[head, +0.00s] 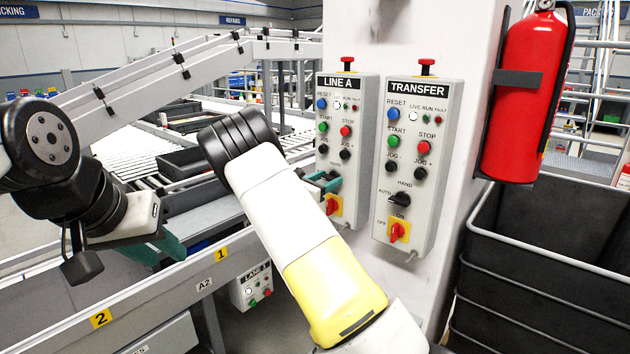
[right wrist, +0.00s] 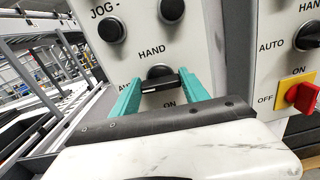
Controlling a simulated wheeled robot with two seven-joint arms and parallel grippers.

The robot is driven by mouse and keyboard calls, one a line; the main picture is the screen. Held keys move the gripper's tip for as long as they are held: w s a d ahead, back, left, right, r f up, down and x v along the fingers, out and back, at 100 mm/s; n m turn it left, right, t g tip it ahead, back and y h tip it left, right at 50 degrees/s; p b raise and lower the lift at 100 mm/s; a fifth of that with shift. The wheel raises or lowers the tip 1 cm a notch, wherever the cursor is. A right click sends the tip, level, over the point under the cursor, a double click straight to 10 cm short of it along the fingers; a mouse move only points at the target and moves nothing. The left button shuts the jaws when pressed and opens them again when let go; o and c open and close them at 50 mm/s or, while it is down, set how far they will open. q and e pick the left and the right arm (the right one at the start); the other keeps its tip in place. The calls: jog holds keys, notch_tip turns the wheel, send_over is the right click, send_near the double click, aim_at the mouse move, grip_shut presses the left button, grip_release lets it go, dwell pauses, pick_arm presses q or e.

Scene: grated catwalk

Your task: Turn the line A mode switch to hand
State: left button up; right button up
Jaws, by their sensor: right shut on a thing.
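The LINE A panel (head: 351,95) is a grey box on a white column, with colored buttons and a red rotary switch at its bottom. Its black mode switch (right wrist: 160,73) sits below the HAND label, between AUTO on the left and ON below. My right gripper (right wrist: 160,84) is shut on the switch knob, one teal finger on each side. The knob's white mark lies on its left end, toward the partly covered AUTO label. In the head view my right gripper (head: 324,181) hides most of the switch. My left gripper (head: 160,248) hangs at left, away from the panel; its finger gap is unclear.
The TRANSFER panel (head: 421,100) with a similar switch stands close on the right. A red fire extinguisher (head: 522,95) hangs on the column. Stacked black crates (head: 550,270) stand at lower right. Conveyor rails (head: 150,290) and a small LANE box (head: 252,288) lie to the left.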

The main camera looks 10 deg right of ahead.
jog(key=m, duration=0.8)
jog(key=shift+s+f+m, duration=0.1)
jog(key=shift+m, duration=0.2)
jog(key=m, duration=0.4)
jog(key=shift+d+f+m, duration=0.1)
jog(key=shift+m, duration=0.2)
jog(key=shift+f+m, duration=0.1)
jog(key=shift+m, duration=1.8)
jog(key=o, duration=1.4)
